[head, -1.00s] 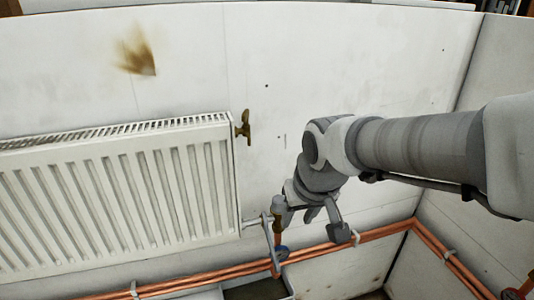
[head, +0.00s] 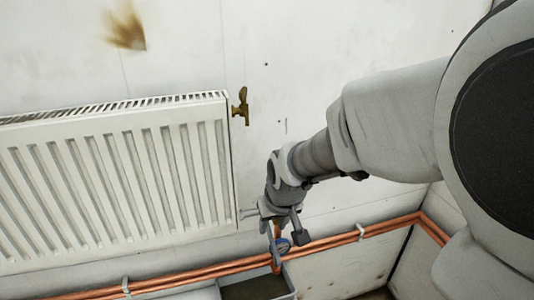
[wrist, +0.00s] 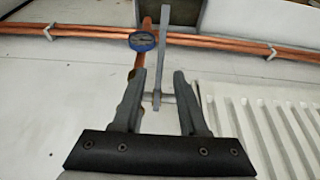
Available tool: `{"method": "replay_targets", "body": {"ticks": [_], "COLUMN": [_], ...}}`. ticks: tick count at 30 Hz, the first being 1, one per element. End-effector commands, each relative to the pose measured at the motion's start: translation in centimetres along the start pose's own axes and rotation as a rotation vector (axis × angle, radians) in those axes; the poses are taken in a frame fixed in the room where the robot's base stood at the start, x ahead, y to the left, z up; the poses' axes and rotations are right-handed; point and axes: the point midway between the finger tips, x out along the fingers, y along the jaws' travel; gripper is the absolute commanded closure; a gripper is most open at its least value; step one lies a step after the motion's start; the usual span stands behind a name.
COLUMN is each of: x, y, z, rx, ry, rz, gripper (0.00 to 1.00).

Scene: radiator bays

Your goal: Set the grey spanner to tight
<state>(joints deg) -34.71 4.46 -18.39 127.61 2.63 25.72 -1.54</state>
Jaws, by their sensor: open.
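The grey spanner (wrist: 163,48) is a long thin bar on the fitting at the radiator's lower corner. In the wrist view it runs from the fitting (wrist: 157,98) up past the copper pipes. My gripper (wrist: 158,80) is open, with one finger on each side of the spanner's fitting end. I cannot tell whether either finger touches it. In the head view my gripper (head: 282,232) is at the radiator's lower right corner and hides most of the spanner.
The white radiator (head: 120,180) is left of my gripper, with a brass valve (head: 241,107) at its top corner. Copper pipes (head: 340,240) run along the wall below. A grey trough (head: 290,282) stands under the gauge.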

Motion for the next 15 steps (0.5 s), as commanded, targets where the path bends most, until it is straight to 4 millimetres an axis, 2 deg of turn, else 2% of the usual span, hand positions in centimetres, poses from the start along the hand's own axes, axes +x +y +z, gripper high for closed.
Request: {"method": "replay_targets", "body": {"ticks": [1,6,15], "x": [1.5,4.1,5.5], "y": [0.0,0.1,0.0], "z": [0.2,0.1,0.0], "rx": [0.000,0.002,0.001], "ry": [-0.003,0.000,0.001], "rz": [0.001,0.001,0.000], "gripper": [0.57,0.57,0.57]}}
